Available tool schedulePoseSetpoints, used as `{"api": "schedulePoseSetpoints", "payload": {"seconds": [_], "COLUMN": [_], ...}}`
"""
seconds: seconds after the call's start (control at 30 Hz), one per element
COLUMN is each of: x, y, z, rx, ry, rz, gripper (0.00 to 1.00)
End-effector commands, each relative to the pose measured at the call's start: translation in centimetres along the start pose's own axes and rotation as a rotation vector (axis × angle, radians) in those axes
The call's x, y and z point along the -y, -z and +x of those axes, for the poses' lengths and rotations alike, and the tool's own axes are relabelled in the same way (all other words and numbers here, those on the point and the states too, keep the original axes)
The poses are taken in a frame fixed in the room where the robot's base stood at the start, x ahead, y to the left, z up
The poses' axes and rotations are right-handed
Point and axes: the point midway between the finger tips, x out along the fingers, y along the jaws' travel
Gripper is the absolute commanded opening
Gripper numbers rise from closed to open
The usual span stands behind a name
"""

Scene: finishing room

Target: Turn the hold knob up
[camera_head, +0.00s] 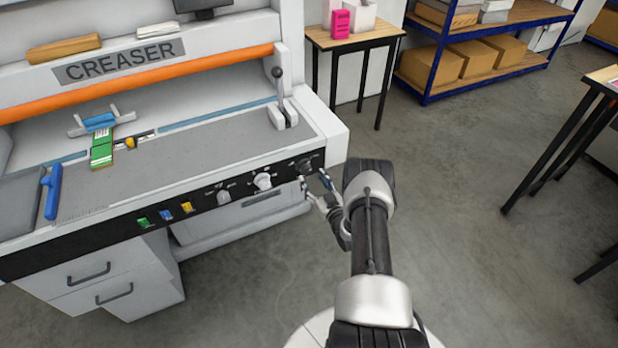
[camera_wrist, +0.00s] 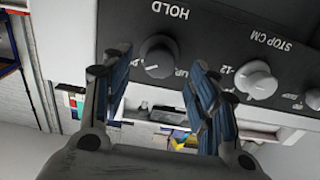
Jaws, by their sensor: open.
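The hold knob (camera_wrist: 159,56) is a dark round knob with a pale pointer mark, under the word HOLD, which appears upside down in the wrist view. In the head view the hold knob (camera_head: 304,165) is at the right end of the creaser's black control panel (camera_head: 110,232). My gripper (camera_wrist: 160,68) is open, with one blue-padded finger on each side of the knob in the picture. I cannot tell whether either finger touches it. In the head view my gripper (camera_head: 314,182) is right at the panel's right end.
A white STOP CM knob (camera_wrist: 256,80) is close beside my right finger in the wrist view. Green, blue and yellow buttons (camera_head: 186,207) are further left on the panel. Open floor (camera_head: 460,230) is to the right.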

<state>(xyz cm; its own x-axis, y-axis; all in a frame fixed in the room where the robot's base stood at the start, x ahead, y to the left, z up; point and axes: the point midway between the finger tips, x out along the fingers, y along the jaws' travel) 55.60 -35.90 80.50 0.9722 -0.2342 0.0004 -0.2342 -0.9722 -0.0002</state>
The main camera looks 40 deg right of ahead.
Motion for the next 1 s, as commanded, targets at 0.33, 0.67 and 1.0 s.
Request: {"api": "schedulePoseSetpoints", "payload": {"seconds": [0.33, 0.67, 1.0], "x": [0.1, 0.0, 0.0], "y": [0.0, 0.0, 0.0], "z": [3.6, 3.8, 3.7], "rx": [0.0, 0.0, 0.001], "ry": [0.001, 0.0, 0.001], "rz": [-0.001, 0.0, 0.0], "gripper": [0.54, 0.51, 0.28]}}
